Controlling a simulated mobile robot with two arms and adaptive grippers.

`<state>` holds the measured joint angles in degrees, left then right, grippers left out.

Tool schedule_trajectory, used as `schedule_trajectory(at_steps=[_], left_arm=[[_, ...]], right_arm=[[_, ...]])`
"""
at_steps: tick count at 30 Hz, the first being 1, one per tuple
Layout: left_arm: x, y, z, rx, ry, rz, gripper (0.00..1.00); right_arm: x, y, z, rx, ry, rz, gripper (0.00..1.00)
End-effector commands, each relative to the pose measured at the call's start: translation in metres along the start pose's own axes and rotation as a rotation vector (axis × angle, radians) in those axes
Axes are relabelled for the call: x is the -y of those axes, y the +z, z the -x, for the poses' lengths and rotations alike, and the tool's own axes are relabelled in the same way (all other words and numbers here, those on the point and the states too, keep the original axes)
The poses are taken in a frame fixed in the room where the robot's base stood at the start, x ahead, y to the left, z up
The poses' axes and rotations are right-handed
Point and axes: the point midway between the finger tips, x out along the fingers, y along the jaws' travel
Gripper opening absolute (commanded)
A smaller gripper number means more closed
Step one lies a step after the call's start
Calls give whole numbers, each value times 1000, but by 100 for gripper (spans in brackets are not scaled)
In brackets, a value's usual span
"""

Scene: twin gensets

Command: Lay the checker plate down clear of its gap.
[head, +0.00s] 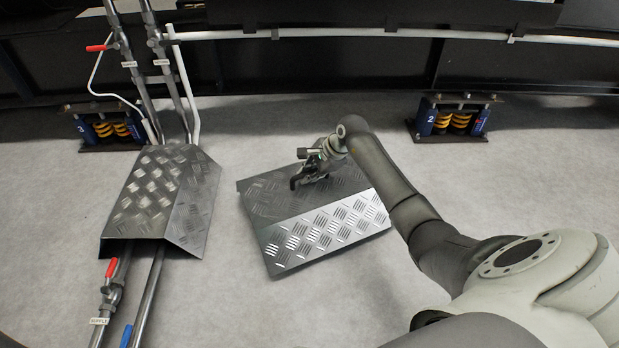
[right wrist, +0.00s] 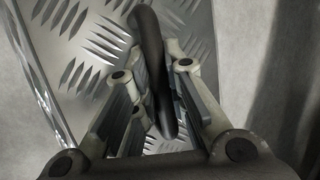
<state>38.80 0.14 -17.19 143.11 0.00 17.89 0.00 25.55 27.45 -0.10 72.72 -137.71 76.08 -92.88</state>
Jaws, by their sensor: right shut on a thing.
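The checker plate (head: 312,232) is a bent metal sheet with a raised tread pattern, in the middle of the floor in the head view. It lies on or just above the floor; I cannot tell which. My right gripper (head: 308,177) is over its far half, shut on the plate's dark bar handle. In the right wrist view the handle (right wrist: 150,60) runs between the two fingers, with the plate's tread (right wrist: 85,45) behind it. My left gripper is not in view.
A second checker plate cover (head: 150,200) bridges two pipes (head: 147,290) at the left. Red-handled valves (head: 112,268) sit on the pipes. Spring mounts (head: 450,118) stand along the dark frame at the back. Grey floor is bare in front of the middle plate.

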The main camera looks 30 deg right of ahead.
Motion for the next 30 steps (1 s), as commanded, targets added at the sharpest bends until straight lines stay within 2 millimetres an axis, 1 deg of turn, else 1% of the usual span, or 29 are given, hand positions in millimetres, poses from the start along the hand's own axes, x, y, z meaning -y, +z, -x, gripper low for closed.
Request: schedule_trajectory(at_steps=[2,5,9,12,16,28,29,30], left_arm=[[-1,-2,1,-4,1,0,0],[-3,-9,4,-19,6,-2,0],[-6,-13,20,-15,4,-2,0],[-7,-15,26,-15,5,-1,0],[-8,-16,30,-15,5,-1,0],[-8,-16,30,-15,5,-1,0],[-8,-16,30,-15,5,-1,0],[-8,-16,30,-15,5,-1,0]], right_arm=[[4,-1,-1,1,-8,0,0],[3,-6,-11,2,-7,1,0],[-4,-10,-24,3,-8,0,0],[-6,-11,-29,3,-8,0,0],[-7,-12,-32,2,-9,2,0],[-8,-14,-33,0,-7,2,0],[-11,-14,-35,-1,0,1,15],[-11,-14,-35,-1,0,1,20]])
